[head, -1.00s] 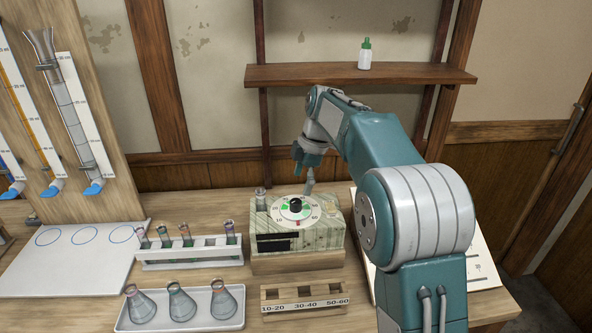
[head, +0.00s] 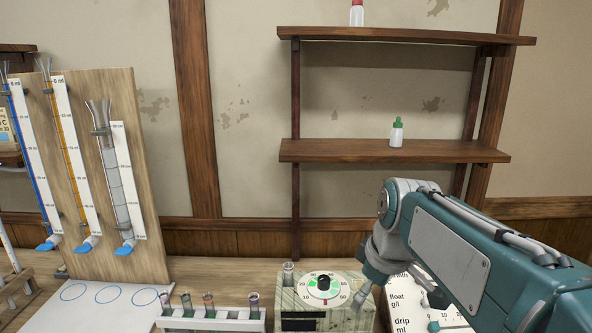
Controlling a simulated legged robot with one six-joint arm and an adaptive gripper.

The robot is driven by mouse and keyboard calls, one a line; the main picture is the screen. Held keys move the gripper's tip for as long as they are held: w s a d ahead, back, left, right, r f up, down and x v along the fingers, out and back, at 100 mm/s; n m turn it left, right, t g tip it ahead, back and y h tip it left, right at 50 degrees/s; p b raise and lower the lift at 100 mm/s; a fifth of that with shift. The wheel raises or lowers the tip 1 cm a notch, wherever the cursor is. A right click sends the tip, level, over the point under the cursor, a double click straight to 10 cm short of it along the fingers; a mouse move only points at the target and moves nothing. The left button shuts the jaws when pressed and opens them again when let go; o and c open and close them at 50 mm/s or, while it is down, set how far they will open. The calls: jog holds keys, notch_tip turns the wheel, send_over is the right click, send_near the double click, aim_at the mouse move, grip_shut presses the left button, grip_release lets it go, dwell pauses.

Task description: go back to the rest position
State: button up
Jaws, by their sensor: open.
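My gripper (head: 372,280) is in the head view at the end of my teal arm. It hangs in the air near the right side of the dial box (head: 325,318), in front of the white sheet with printed words. Its fingers point down and look small and partly hidden, and I see nothing held between them.
A test-tube rack (head: 215,320) with several tubes stands left of the dial box. A burette board (head: 118,180) is at the left. A green-capped bottle (head: 396,133) is on the lower shelf (head: 340,150), and a red-capped bottle (head: 356,14) is on the upper shelf.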

jog(key=s+d+f+m+t, duration=0.1)
jog(key=s+f+m, duration=0.1)
jog(key=s, duration=0.3)
jog(key=s+d+f+m+t, duration=0.1)
jog(key=s+f+m, duration=0.1)
jog(key=s+m, duration=0.2)
jog(key=s+d+f+m+h, duration=0.1)
jog(key=s+f+m, duration=0.1)
jog(key=s, duration=0.5)
jog(key=shift+m+t, duration=0.4)
jog(key=shift+m, duration=0.2)
